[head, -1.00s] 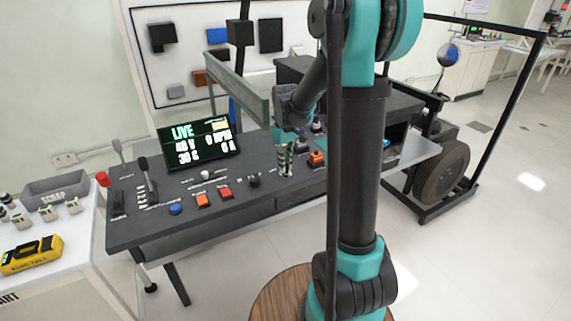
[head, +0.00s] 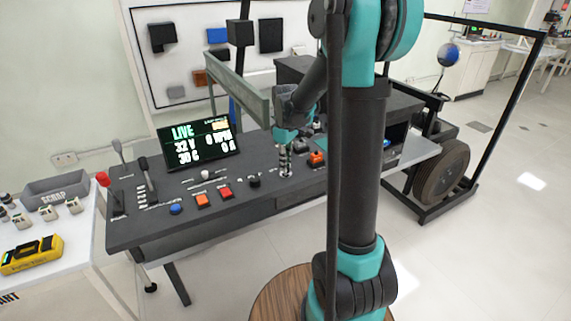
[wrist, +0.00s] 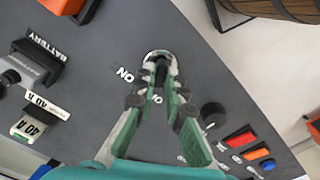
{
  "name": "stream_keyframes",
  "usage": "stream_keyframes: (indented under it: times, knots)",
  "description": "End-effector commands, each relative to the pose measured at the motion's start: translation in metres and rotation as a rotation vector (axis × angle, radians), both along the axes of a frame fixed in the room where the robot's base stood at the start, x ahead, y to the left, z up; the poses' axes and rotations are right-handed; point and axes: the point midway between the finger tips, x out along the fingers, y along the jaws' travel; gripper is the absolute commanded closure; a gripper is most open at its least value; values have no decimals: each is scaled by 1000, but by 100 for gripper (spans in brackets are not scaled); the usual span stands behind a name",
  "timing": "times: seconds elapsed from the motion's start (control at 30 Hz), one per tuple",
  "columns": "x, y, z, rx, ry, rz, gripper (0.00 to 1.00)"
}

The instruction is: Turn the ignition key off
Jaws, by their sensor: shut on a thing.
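The ignition key (wrist: 161,68) shows in the wrist view as a small dark piece between my fingertips, at a pale round switch collar (wrist: 158,53) in the dark panel. My gripper (wrist: 162,80) is shut on it, with its two green fingers converging there. White "ON" lettering is just left of the fingertips, and other lettering is partly covered by a finger. In the head view my gripper (head: 285,168) points down onto the right half of the console (head: 150,229). The key is too small and hidden to read its angle there.
A display (head: 198,144) reads LIVE and 32 V. Orange and red buttons (head: 225,192) and a dark knob (wrist: 213,115) are close by on the panel. Levers (head: 147,180) stand at left. Battery parts (wrist: 45,60) lie beside the gripper.

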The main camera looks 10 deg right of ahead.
Motion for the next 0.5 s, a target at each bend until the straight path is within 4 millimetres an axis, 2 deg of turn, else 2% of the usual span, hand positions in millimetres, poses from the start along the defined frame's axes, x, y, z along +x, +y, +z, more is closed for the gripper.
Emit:
stream_keyframes:
  times: [0.17, 0.2, 0.37, 0.5]
  knots:
    - [1, 0, 0, -1, -1, 0, 100]
    - [1, 0, 0, -1, -1, 0, 88]
    - [0, 0, 0, -1, -1, 0, 68]
    - [0, 0, 0, 0, 0, -1, 68]
